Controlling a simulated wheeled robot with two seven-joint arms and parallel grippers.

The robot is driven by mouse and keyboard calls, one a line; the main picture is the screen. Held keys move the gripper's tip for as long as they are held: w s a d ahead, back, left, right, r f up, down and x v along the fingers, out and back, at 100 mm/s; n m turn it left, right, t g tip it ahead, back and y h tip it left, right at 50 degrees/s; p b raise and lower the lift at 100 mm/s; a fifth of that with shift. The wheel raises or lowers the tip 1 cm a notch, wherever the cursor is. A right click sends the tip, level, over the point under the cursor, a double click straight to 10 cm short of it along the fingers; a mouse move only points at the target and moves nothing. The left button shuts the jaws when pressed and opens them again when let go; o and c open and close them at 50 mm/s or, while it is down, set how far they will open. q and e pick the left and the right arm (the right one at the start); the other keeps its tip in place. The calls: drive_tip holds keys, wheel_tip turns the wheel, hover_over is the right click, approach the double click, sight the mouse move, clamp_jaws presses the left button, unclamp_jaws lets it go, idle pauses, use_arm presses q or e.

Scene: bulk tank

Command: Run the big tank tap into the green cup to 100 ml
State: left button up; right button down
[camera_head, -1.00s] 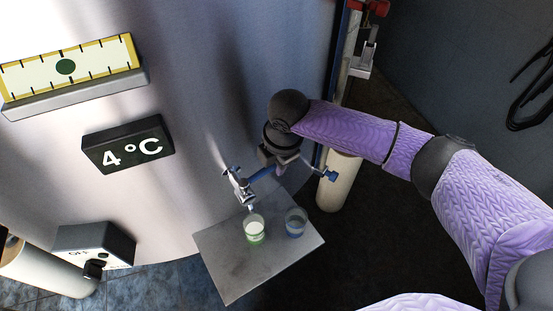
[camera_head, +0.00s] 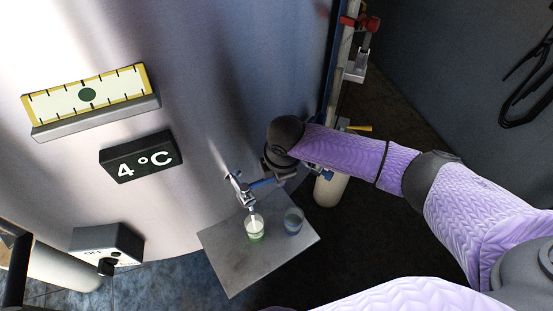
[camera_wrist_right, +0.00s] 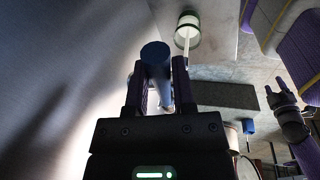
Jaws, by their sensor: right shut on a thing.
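The tap (camera_head: 242,192) sticks out from the tank's side. My right gripper (camera_wrist_right: 158,68) is shut on the tap's blue handle (camera_wrist_right: 156,52); in the head view the forearm partly hides these jaws. A white stream runs from the spout into the green cup (camera_head: 254,234), which stands upright on a grey shelf (camera_head: 240,268). The cup also shows in the right wrist view (camera_wrist_right: 187,22) with white liquid in it; I cannot read its level. My left gripper (camera_wrist_right: 277,92) shows small at the right wrist view's edge, empty, its fingers apart.
A blue cup (camera_head: 293,221) stands on the shelf just right of the green cup. The tank (camera_head: 210,120) fills the left, with a 4 °C display (camera_head: 140,157), a gauge (camera_head: 87,97) and an OFF switch box (camera_head: 106,244). A pale pipe (camera_head: 331,186) stands behind my right arm.

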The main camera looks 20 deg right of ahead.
drive_tip(key=shift+c, duration=2.2)
unclamp_jaws()
wheel_tip(320, 180, up, 10)
drive_tip(key=s+p, duration=0.2)
drive_tip(key=shift+d+f, duration=0.1)
